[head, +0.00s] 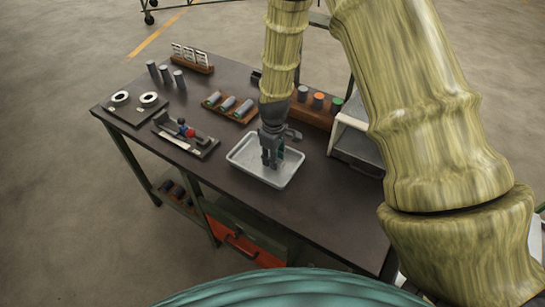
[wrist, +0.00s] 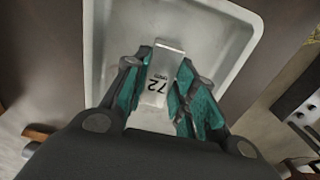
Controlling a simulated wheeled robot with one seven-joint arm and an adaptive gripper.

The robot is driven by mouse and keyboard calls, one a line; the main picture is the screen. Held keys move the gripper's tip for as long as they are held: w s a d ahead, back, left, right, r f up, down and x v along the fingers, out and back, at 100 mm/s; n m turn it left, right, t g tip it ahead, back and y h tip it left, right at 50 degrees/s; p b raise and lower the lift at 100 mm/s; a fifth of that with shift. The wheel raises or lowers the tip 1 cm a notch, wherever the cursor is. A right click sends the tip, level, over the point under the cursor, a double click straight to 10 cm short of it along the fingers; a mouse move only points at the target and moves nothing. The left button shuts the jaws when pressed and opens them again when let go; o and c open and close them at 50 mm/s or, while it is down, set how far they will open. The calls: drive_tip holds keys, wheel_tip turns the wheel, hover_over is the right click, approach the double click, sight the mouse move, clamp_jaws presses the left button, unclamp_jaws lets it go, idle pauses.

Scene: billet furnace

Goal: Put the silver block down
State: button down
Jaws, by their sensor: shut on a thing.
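The silver block (wrist: 163,68) shows in the wrist view between the teal finger pads, with dark "72" lettering on its face. My gripper (wrist: 166,85) is shut on it. In the head view my gripper (head: 271,157) points down inside the outline of a shallow light-grey tray (head: 242,166), and its fingers mostly hide the block. The tray's wall also shows around the block in the wrist view (wrist: 250,28). No other thing shows in the visible part of the tray. I cannot tell whether the block touches the tray floor.
On the dark table (head: 225,185), a wooden rack of rollers (head: 231,107) and a rack with coloured tops (head: 318,103) stand behind the tray. A fixture with a red knob (head: 186,136) lies left. A white-topped box (head: 355,135) stands right. The table front is clear.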

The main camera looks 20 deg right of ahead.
drive_tip(key=shift+f, duration=0.1)
drive_tip(key=c, duration=1.2)
unclamp_jaws()
drive_tip(key=shift+w+f, duration=0.1)
drive_tip(key=shift+o, duration=0.2)
drive_tip(key=shift+r, duration=0.2)
wheel_tip(320, 180, up, 12)
drive_tip(key=b, duration=0.3)
drive_tip(key=shift+b, duration=0.4)
